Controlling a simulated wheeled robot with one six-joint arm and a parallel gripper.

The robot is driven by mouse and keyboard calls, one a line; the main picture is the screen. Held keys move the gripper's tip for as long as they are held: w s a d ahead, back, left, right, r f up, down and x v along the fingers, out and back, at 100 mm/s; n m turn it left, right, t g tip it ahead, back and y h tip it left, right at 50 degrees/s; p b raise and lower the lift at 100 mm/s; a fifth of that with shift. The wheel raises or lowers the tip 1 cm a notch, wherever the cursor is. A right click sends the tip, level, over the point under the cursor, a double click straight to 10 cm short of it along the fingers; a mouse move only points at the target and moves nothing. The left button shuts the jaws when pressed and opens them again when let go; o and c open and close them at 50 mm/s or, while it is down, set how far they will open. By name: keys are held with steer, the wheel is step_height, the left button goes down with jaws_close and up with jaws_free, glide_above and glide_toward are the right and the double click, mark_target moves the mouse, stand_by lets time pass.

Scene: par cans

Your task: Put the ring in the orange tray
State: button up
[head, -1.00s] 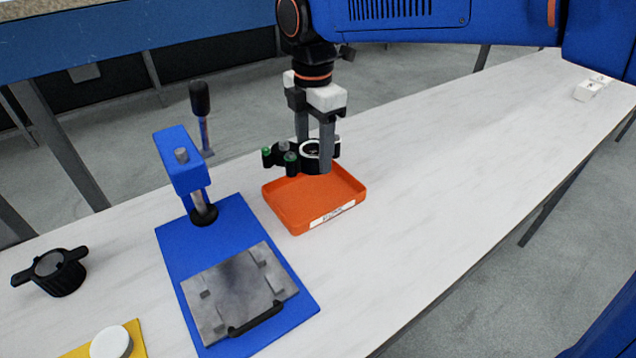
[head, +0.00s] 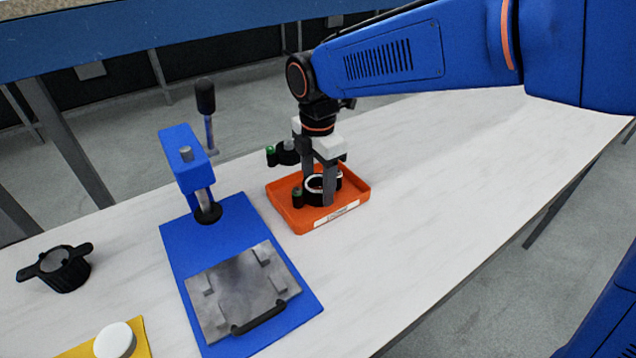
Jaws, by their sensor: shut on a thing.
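The ring (head: 316,182) is dark with a pale rim, and dark parts with green-tipped knobs show beside it on the left. My gripper (head: 319,194) points down and is shut on the ring, with its fingers partly hiding it. The orange tray (head: 356,206) is a shallow square with a white label on its front wall. In the head view the ring lies within the tray's outline, low down. I cannot tell whether it touches the tray floor.
A blue press (head: 180,230) with an upright lever and a grey plate stands just left of the tray. A black two-handled part (head: 66,275) and a white disc (head: 114,340) on a yellow plate lie further left. The table (head: 450,190) right of the tray is clear.

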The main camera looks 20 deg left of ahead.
steer(key=o, duration=1)
steer(key=shift+f, duration=0.1)
steer(key=shift+c, duration=0.2)
step_height(320, 180, up, 12)
